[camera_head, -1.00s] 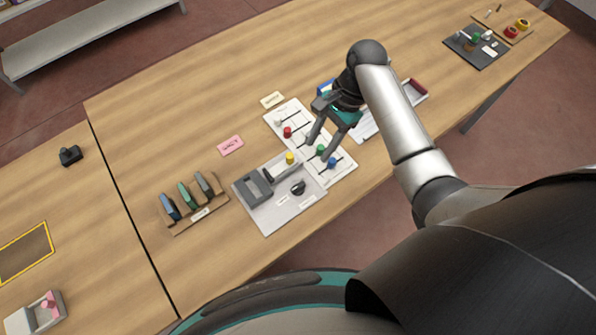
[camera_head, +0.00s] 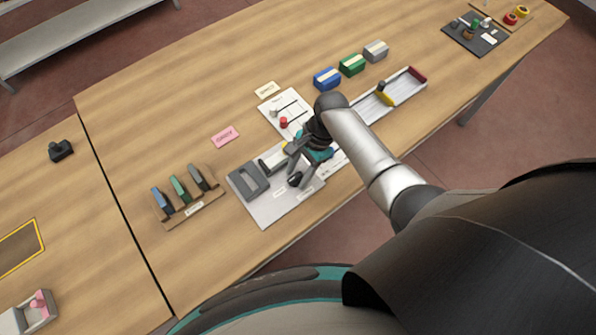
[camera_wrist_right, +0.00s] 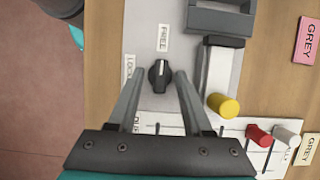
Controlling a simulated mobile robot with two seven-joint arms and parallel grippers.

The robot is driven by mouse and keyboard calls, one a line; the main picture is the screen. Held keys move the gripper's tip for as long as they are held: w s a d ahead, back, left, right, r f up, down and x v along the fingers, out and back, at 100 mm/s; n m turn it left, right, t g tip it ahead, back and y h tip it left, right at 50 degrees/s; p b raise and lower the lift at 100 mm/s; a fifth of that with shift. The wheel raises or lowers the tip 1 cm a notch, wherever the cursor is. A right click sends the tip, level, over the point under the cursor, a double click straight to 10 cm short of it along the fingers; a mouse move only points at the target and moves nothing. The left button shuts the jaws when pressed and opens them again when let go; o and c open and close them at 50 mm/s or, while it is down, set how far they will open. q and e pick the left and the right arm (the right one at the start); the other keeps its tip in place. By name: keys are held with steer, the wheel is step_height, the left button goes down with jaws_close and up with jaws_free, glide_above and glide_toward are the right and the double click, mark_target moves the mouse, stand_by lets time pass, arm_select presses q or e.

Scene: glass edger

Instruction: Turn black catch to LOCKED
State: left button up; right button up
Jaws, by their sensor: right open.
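The black catch (camera_wrist_right: 160,76) is a round knob with a pointer on a pale grey panel. In the right wrist view its white mark points up at the FREE label (camera_wrist_right: 164,38). A label reading LOC... (camera_wrist_right: 129,68) stands to its left, partly hidden by a finger. My right gripper (camera_wrist_right: 158,78) is open, its fingertips on either side of the catch with gaps between. I cannot tell their height over the panel. In the head view the gripper (camera_head: 296,164) is over the panel (camera_head: 265,210), beside the catch (camera_head: 294,180). My left gripper is not in view.
A grey block (camera_head: 249,182) and a yellow knob (camera_wrist_right: 222,105) are close to the catch. A board with red (camera_wrist_right: 258,134) and white knobs adjoins the panel. A rack (camera_head: 190,213) of coloured pieces stands left.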

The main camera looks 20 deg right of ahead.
steer(key=shift+c, duration=0.2)
jaws_close()
stand_by(0.3)
steer(key=shift+n, duration=0.3)
steer(key=n, duration=0.1)
steer(key=n+g+p, duration=0.1)
steer(key=shift+w+a+r+n+h, duration=0.1)
steer(key=shift+w+n+h, duration=0.05)
steer(key=shift+n+h, duration=0.2)
steer(key=n+g+h, duration=0.1)
steer(key=n, duration=0.2)
steer(key=shift+w+a+n, duration=0.1)
steer(key=shift+n, duration=0.25)
steer(key=n+h, duration=0.1)
steer(key=n, duration=0.1)
steer(key=n+g+h, duration=0.1)
steer(key=n, duration=0.2)
steer(key=shift+a, duration=0.15)
steer(key=n+h, duration=0.1)
steer(key=n, duration=0.2)
steer(key=n+h, duration=0.1)
steer(key=n, duration=0.1)
steer(key=shift+a+n, duration=0.2)
steer(key=shift+n, duration=0.2)
